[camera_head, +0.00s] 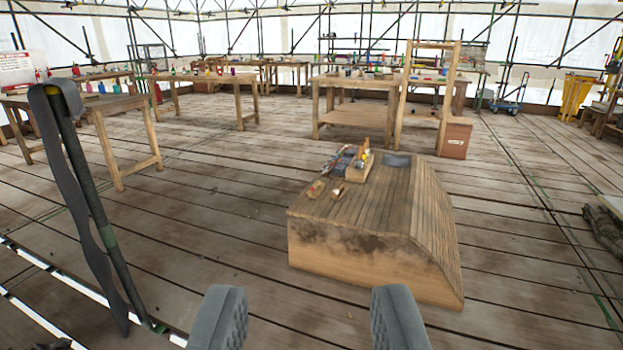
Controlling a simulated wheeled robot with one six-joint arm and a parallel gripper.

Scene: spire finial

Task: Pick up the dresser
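My gripper (308,305) is open at the bottom of the view, its two grey fingers wide apart with nothing between them. A slatted wooden block with a sloped right side (372,250) stands on the floor beyond the fingers. On its top lies a cluster of small tools (347,160), with a wooden piece among them. Two small light wooden items (316,189) lie nearer its left edge, and a dark flat piece (397,160) lies to the right. I cannot tell which of these is the dresser. The gripper is apart from them all.
A dark post with a wavy flat bar (90,205) stands close on the left. Wooden workbenches (120,105) with bottles are at the left and back. A wooden frame (435,95) and a brown box (455,138) stand behind the block.

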